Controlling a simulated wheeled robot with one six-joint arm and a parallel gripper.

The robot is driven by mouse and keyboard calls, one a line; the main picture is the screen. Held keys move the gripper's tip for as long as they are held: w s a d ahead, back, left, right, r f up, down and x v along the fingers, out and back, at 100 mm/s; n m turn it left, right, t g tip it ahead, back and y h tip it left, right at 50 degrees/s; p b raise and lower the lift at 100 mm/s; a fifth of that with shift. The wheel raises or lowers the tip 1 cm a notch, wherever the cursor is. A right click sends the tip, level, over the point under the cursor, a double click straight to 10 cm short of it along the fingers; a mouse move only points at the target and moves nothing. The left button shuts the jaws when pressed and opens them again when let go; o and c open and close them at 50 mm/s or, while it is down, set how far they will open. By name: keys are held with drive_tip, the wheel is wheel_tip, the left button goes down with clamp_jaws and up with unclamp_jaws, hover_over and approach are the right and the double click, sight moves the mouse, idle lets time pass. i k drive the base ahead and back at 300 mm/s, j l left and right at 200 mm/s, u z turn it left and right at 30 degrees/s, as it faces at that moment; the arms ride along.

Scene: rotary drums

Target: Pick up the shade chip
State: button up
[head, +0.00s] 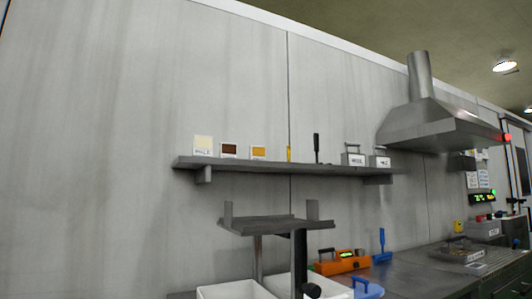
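Three small chip-like cards stand in a row on the left part of the grey wall shelf (300,166). The leftmost is a cream card (203,143) with dark lettering along its lower edge. Beside it is a dark brown card (228,150) with a white border, then an amber card (258,152), also white-bordered. The cards stand upright and apart from one another. I cannot tell from this view which one is the shade chip. I see no part that I can surely call my gripper.
Right along the shelf stand a yellow stick (289,154), a dark-handled tool (316,148) and two labelled grey boxes (354,159) (380,162). Below are a grey stand (275,222) with two uprights, white bins (232,291), an orange device (340,263) and a bench (410,272). A hood (430,125) juts out at right.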

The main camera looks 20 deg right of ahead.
sight(202, 145)
drive_tip(key=j+z, duration=0.3)
drive_tip(key=z, duration=0.15)
drive_tip(key=j+z, duration=0.75)
drive_tip(key=z, duration=0.15)
drive_tip(key=k+j, duration=0.1)
drive_tip(key=j, duration=0.45)
